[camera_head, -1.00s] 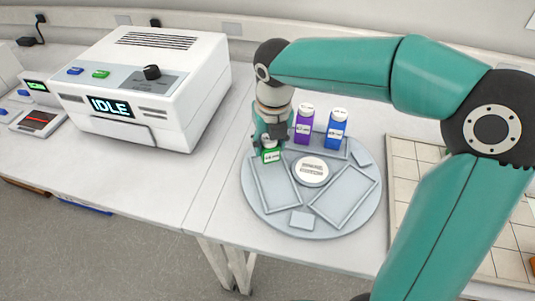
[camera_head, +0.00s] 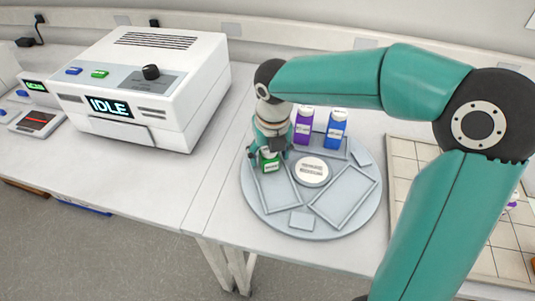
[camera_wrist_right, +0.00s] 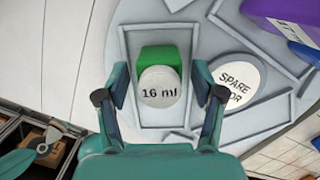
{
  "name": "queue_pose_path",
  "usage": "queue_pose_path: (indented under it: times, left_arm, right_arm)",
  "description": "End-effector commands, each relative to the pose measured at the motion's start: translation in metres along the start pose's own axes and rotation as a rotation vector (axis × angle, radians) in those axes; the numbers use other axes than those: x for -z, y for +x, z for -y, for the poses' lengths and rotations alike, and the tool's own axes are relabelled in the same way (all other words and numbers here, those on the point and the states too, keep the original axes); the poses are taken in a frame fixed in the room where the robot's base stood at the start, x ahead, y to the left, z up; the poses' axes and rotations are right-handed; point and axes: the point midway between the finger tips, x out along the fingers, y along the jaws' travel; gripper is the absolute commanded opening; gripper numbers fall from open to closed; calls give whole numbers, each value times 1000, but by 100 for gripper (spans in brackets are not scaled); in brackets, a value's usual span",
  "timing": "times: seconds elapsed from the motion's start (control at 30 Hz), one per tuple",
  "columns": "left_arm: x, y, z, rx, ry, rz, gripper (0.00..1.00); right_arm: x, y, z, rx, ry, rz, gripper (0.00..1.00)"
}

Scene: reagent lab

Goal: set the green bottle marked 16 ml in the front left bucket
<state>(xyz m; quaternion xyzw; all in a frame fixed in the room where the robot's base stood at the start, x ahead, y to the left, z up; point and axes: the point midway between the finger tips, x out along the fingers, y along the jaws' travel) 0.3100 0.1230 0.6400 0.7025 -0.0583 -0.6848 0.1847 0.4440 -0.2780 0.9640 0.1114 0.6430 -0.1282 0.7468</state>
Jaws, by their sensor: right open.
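The green bottle (camera_head: 270,166) stands in the front left bucket (camera_head: 284,210) of the round grey rotor plate (camera_head: 335,230), towards that bucket's back end. In the right wrist view the bottle's white cap reads "16 ml" (camera_wrist_right: 160,88), and the bucket's rim (camera_wrist_right: 160,29) runs around it. My right gripper (camera_head: 268,153) is open over the bottle. In the wrist view its fingers (camera_wrist_right: 162,92) are spread either side of the cap, with gaps showing.
Purple (camera_head: 303,127) and blue (camera_head: 336,130) bottles stand in the back bucket, close to my right gripper. The front right bucket (camera_head: 345,197) is empty. A white cap marked "SPARE ROTOR" (camera_wrist_right: 237,85) sits at the plate's centre. A white machine reading "IDLE" (camera_head: 145,90) stands left.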

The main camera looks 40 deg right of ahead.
Motion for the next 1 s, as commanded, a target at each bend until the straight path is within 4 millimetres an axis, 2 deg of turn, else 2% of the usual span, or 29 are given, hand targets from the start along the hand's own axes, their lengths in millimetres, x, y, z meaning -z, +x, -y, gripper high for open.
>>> queue_pose_path:
  times: [0.17,0.27,0.7,0.83,1.0]
  left_arm:
    - [0,-2,-1,0,0,0,40]
    - [0,-2,-1,0,0,0,40]
    - [0,-10,-4,0,0,0,40]
    - [0,-11,-4,0,0,0,40]
    - [0,-12,-4,0,0,0,40]
  right_arm:
    - [-1,-4,0,-1,-1,1,68]
    - [-1,-14,0,0,0,3,68]
    - [-1,-97,-1,-3,-2,4,68]
    - [-1,-113,-2,-1,-2,2,68]
    - [0,-122,-1,-1,-2,0,68]
